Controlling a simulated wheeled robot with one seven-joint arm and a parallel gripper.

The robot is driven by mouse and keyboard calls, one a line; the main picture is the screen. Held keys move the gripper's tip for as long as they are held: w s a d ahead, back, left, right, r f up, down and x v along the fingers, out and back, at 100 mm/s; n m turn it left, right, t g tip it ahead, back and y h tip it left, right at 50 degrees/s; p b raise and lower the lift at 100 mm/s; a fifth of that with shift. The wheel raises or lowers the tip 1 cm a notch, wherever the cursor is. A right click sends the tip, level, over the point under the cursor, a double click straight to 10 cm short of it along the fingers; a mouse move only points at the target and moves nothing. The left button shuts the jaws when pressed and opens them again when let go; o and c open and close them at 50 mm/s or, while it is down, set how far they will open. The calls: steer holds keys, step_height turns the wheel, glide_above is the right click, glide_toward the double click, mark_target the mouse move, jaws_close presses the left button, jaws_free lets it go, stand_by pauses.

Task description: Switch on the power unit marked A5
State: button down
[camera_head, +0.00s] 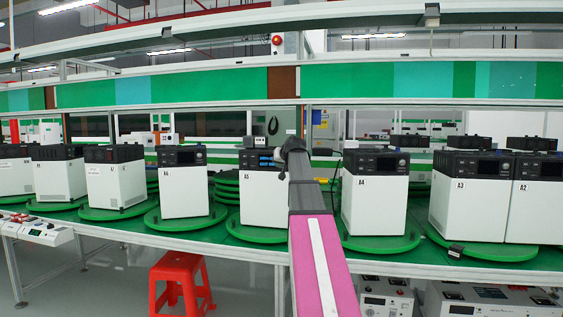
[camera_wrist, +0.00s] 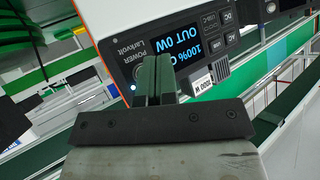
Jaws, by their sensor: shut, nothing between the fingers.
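The power unit marked A5 (camera_head: 258,205) is a white box with a black top panel, standing upright on a green turntable at the middle. My arm covers its right side. Its display shows blue. In the wrist view a lit display (camera_wrist: 182,45) reads "100%" and "OUT 0W". Beside it is the round POWER button (camera_wrist: 140,72), with a small bright light near it. My gripper (camera_wrist: 157,60) is shut and empty. Its fingertips are at the panel, between the button and the display's lower edge; I cannot tell whether they touch.
Units A4 (camera_head: 374,205) and A3 (camera_head: 468,208) stand on turntables to the right, with dark displays. More white units (camera_head: 183,190) stand to the left. A red stool (camera_head: 180,284) is on the floor in front. Shelf rails run above the line.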

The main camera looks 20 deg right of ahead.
steer(key=shift+s+a, duration=0.35)
steer(key=shift+s, duration=0.2)
steer(key=shift+s+a, duration=0.3)
steer(key=shift+s, duration=0.2)
steer(key=s+a+f+g, duration=0.25)
steer(key=a+f, duration=0.25)
steer(key=f, duration=0.7)
steer(key=s+a+f+g, duration=0.2)
steer(key=s+a+f, duration=0.2)
steer(key=f, duration=0.8)
steer(key=s+a+f+g, duration=0.25)
steer(key=a+f, duration=0.25)
steer(key=f, duration=0.6)
steer(key=s+a+f+n+g, duration=0.1)
steer(key=s+a+f, duration=0.3)
steer(key=s+f, duration=0.7)
steer(key=s+a+f+n+g, duration=0.1)
steer(key=s+a+f+g, duration=0.3)
steer(key=s+f, duration=0.7)
steer(key=shift+s+a+f+h, duration=0.35)
steer(key=shift+s+f+h, duration=0.05)
steer(key=shift+f, duration=0.05)
